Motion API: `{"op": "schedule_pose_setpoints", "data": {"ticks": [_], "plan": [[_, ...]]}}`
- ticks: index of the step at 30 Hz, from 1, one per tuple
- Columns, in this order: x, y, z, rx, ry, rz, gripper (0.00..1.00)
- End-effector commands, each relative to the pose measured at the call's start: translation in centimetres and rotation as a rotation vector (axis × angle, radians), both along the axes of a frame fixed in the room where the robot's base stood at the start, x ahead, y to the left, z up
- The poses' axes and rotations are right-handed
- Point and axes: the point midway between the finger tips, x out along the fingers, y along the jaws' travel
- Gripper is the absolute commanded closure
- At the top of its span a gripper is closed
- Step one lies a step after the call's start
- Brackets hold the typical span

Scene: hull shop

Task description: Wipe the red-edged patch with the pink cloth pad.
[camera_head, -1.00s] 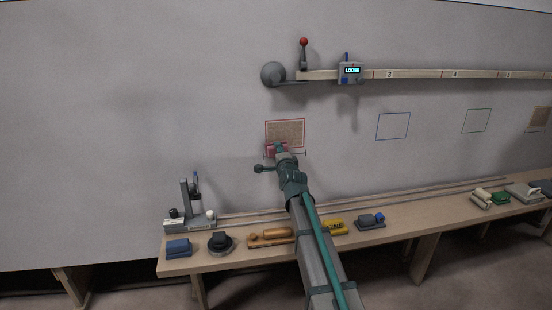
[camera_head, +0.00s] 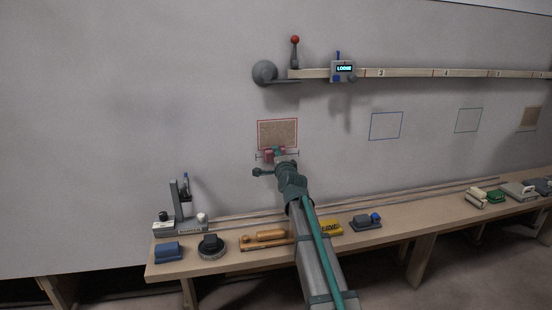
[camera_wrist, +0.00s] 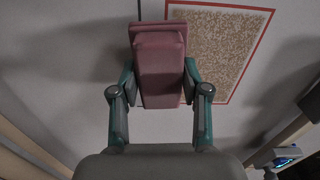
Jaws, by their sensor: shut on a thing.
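The red-edged patch (camera_head: 277,133) is a brown speckled rectangle on the grey wall, above the bench. It also shows in the wrist view (camera_wrist: 222,45) at upper right. My gripper (camera_wrist: 160,88) is shut on the pink cloth pad (camera_wrist: 158,62), its green fingers on both sides of the pad's block. In the head view the pad (camera_head: 268,156) is at the lower left edge of the patch, partly hidden by my gripper (camera_head: 277,156). In the wrist view the pad overlaps the patch's left edge; whether it touches the wall I cannot tell.
The bench (camera_head: 400,227) below holds a blue block (camera_head: 168,252), a round dark tool (camera_head: 211,247), a yellow block (camera_head: 330,228) and other tools. A rail (camera_head: 420,73) with a display box (camera_head: 343,71) and a red-knobbed lever (camera_head: 295,50) is above.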

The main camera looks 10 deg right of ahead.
Motion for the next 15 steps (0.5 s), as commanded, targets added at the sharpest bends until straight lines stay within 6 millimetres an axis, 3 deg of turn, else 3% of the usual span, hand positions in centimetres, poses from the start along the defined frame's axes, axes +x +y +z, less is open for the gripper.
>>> {"op": "schedule_pose_setpoints", "data": {"ticks": [15], "plan": [[0.87,0.06,0.0,0.0,0.0,0.0,0.85]]}}
